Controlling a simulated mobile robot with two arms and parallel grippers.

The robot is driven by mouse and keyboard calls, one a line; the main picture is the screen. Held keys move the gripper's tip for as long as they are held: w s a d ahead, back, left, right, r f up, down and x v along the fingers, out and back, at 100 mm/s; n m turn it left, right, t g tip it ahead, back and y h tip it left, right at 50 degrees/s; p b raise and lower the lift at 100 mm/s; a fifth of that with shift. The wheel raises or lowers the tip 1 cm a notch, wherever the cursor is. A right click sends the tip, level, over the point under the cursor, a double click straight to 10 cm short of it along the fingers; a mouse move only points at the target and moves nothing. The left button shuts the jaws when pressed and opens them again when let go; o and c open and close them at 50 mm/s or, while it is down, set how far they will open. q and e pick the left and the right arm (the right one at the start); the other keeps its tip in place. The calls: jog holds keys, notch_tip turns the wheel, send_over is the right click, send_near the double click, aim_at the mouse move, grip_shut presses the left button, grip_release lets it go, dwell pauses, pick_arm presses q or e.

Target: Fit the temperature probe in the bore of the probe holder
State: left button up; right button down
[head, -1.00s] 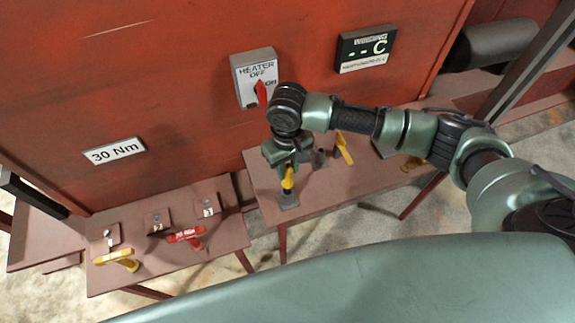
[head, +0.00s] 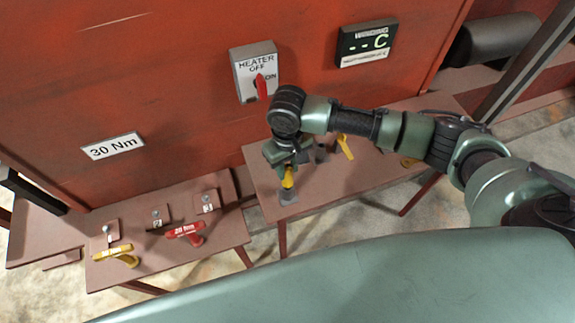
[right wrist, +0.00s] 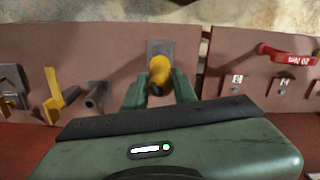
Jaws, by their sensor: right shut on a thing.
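The temperature probe appears to be the yellow-ended piece (head: 288,179) in my right gripper (head: 287,170). In the right wrist view the yellow piece (right wrist: 159,70) sits between the two green fingers (right wrist: 160,88), which are shut on it. Directly beneath it, on the bench, is a grey plate or block (head: 287,197), which also shows in the right wrist view (right wrist: 160,46). This looks like the probe holder. Its bore and the probe's lower end are hidden by the yellow part, so I cannot tell whether the tip is inside. My left gripper is not in view.
A dark upright cylinder (right wrist: 96,95) and another yellow-handled piece (head: 345,147) stand close to the gripper. The heater switch box (head: 254,72) is on the red wall behind. Yellow (head: 113,251) and red (head: 184,230) wrenches lie on the left bench.

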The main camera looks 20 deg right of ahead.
jog(key=shift+f+b, duration=0.35)
jog(key=shift+f, duration=0.8)
jog(key=c, duration=1)
grip_release()
jog(key=shift+c, duration=0.2)
notch_tip(320, 180, up, 8)
jog(key=shift+f+b, duration=0.1)
jog(key=shift+b, duration=0.8)
